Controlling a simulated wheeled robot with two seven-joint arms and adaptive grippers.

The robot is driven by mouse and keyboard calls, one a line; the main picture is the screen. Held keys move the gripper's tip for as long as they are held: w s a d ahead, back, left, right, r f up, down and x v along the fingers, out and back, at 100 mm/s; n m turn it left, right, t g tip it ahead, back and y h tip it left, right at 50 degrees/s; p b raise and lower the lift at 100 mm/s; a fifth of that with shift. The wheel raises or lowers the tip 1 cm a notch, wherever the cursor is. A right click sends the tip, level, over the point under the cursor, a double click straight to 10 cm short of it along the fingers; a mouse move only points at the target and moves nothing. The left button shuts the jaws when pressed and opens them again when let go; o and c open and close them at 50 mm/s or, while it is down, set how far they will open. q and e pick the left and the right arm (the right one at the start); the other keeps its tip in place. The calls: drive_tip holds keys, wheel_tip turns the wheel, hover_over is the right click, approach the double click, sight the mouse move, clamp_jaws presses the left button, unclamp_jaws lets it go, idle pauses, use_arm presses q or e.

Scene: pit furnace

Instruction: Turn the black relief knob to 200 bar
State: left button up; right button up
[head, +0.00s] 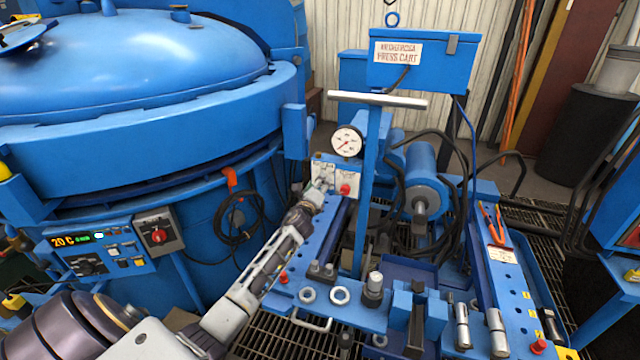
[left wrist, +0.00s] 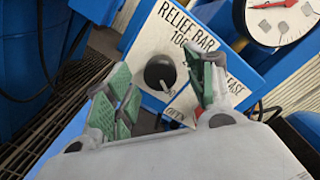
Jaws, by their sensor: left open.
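The black relief knob (left wrist: 160,72) sits on a white panel (left wrist: 190,22) lettered "RELIEF BAR" in the left wrist view. A "100" mark shows above it; other markings are partly hidden, and I cannot read the knob's setting. My left gripper (left wrist: 158,84) is open, with one green-padded finger on each side of the knob in the picture; I cannot tell whether they touch it. In the head view my left gripper (head: 320,188) is at the small panel (head: 343,172) and hides the knob. My right gripper is not in view.
A round pressure gauge (head: 346,141) stands above the panel, and a red knob (head: 345,189) is to the right of the gripper. A blue post with a grey crossbar (head: 377,99) rises close by. The blue furnace (head: 150,80) fills the left; loose fittings lie on the cart.

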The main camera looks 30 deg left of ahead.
use_arm(q)
drive_tip(key=shift+x, duration=1.1)
drive_tip(key=shift+c, duration=0.4)
drive_tip(key=c, duration=1)
